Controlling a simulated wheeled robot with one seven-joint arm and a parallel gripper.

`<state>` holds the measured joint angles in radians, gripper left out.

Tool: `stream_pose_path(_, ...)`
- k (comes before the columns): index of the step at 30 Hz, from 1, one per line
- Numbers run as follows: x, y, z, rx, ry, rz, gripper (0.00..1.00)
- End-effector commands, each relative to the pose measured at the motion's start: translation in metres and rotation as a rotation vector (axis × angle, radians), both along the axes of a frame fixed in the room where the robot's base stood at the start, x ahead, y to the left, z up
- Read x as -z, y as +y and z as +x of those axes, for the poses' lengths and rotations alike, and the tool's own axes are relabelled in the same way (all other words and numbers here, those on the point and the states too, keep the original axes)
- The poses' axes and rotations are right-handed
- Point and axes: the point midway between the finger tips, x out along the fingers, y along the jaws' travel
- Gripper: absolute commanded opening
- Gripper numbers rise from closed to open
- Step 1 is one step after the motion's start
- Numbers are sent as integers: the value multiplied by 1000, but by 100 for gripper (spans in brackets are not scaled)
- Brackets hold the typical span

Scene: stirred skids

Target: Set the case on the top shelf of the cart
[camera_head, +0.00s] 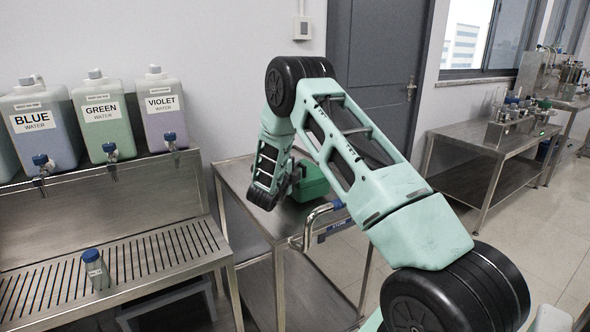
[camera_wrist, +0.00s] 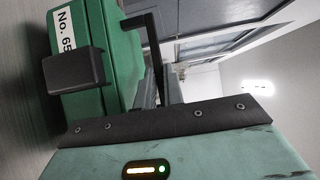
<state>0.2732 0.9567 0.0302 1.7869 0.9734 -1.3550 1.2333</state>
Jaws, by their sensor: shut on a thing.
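The green case (camera_head: 312,182) shows in the head view over the cart's top shelf (camera_head: 236,176), partly hidden behind my arm. I cannot tell whether its underside touches the shelf. In the head view the gripper is mostly hidden by my own arm.
The cart has a curved metal push handle (camera_head: 309,226) at its near side. Left of it stands a steel rack (camera_head: 130,178) with several labelled water jugs and a small bottle (camera_head: 95,268). Another steel table (camera_head: 455,145) with equipment stands at the right. Bare shelf shows left of my arm.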

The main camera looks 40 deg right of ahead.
Motion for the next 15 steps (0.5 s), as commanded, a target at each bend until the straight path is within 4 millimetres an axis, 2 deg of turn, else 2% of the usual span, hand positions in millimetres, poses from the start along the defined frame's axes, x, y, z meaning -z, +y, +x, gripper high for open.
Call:
stream_pose_path(3,9,-1,0,1,-2,-5,0)
stream_pose_path(8,9,-1,0,1,-5,-4,0)
stream_pose_path(9,12,0,0,0,0,0,12)
stream_pose_path(11,12,0,0,0,0,0,29)
stream_pose_path(15,12,0,0,0,0,0,31)
